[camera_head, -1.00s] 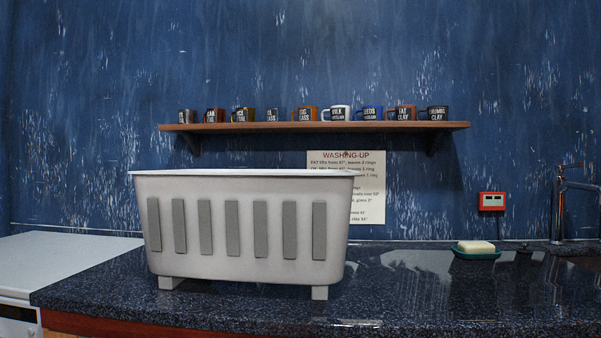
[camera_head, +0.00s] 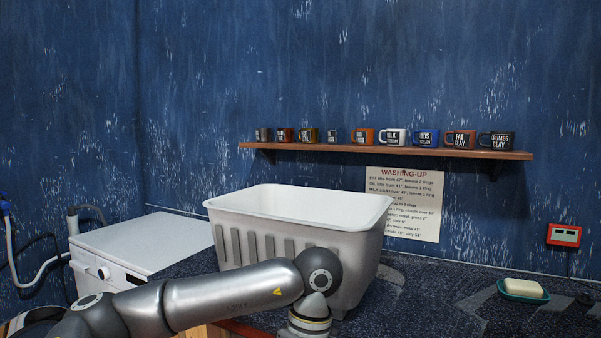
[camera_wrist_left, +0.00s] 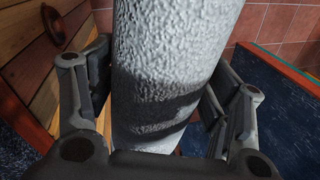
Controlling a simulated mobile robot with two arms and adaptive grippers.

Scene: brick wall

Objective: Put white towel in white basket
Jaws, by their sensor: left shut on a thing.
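The white basket (camera_head: 356,240) stands upright on the dark speckled counter in the head view, with grey slats along its front and an open top. My left arm crosses in front of its lower part; its gripper is below the head view's bottom edge. In the left wrist view my left gripper (camera_wrist_left: 157,110) is shut on the white towel (camera_wrist_left: 170,60), a thick rolled, rough-textured shape between its two fingers. The towel does not show in the head view. My right gripper is in neither view.
A white appliance (camera_head: 140,246) stands left of the counter. A green dish with soap (camera_head: 523,287) sits at the right. A shelf (camera_head: 390,151) with several mugs hangs on the blue wall above a washing-up notice (camera_head: 404,205). The counter between basket and soap is clear.

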